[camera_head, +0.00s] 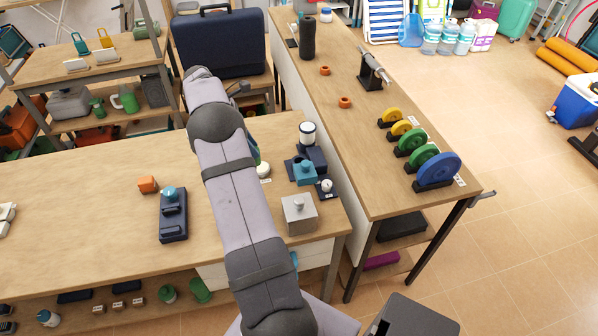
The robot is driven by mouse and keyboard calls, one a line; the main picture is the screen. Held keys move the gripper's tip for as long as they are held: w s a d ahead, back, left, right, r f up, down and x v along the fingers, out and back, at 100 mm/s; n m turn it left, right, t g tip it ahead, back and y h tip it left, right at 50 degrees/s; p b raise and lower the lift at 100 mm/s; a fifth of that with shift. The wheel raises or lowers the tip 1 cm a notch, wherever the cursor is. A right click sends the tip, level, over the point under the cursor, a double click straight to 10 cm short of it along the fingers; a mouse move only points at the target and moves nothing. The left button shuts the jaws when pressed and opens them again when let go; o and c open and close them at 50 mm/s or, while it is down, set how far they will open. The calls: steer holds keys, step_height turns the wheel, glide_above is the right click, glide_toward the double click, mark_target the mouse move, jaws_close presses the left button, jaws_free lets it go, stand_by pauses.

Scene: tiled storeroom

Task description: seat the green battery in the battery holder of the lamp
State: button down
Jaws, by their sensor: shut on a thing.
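My arm rises through the middle of the view and bends away at its far end. My gripper is hidden behind the arm links, so what it holds does not show. I cannot make out the green battery. A curved green and blue edge (252,148) shows just right of my arm, mostly covered by it; I cannot tell what it belongs to. I cannot pick out the lamp or its battery holder for sure. A dark blue block with a teal knob (173,222) lies on the near table, left of my arm.
Right of my arm stand a teal fixture (304,172), a small gauge (326,187) and a grey box with a knob (299,214). A side bench (375,150) holds coloured discs (438,170).

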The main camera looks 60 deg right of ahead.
steer(key=s+d+r+n+b, duration=0.1)
steer(key=s+d+n, duration=0.2)
steer(key=s+d, duration=0.75)
steer(key=shift+m+t+h, duration=0.3)
steer(key=shift+t, duration=0.1)
steer(key=shift+w+d+f+p, duration=0.25)
steer(key=shift+w+f+p, duration=0.1)
steer(key=shift+f, duration=1.3)
steer(key=shift+w+d+f+p, duration=0.25)
steer(key=shift+w+d+f, duration=0.05)
steer(key=shift+f, duration=1.35)
steer(key=shift+w+d+f+p, duration=0.25)
steer(key=shift+w+f+p, duration=0.1)
steer(key=shift+f, duration=1.3)
steer(key=shift+f, duration=0.15)
steer(key=c, duration=1.7)
jaws_free()
steer(key=b+v, duration=0.2)
steer(key=v, duration=1)
